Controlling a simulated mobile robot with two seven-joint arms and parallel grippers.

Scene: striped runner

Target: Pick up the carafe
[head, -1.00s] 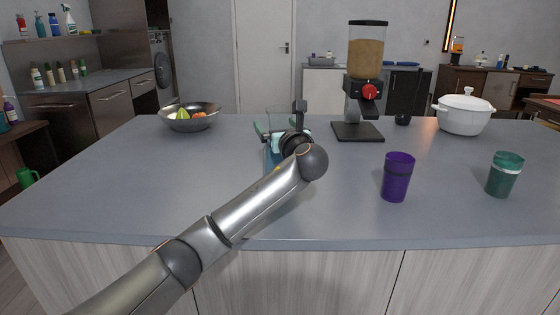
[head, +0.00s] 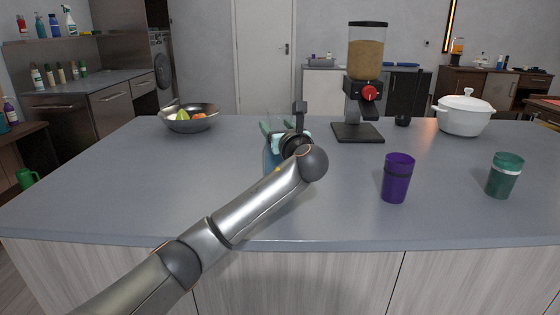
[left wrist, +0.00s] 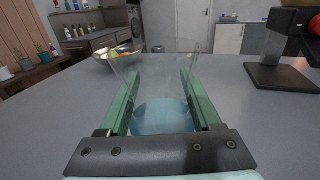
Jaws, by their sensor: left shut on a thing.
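The carafe is a clear glass vessel with blue liquid in its lower part. In the head view the carafe (head: 268,160) is on the left-centre of the counter, mostly hidden behind my left wrist. In the left wrist view the carafe (left wrist: 162,117) stands upright between the two green fingers. My left gripper (left wrist: 158,80) is shut on it, one finger against each side. In the head view the left gripper (head: 273,130) is partly hidden by its own wrist. I cannot tell whether the carafe's base touches the counter. My right gripper is not in view.
A fruit bowl (head: 190,120) stands at the back left. A cereal dispenser (head: 358,130) stands behind and right of the carafe. A purple cup (head: 397,178), a green cup (head: 504,176) and a white pot (head: 465,116) are to the right. The front left counter is clear.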

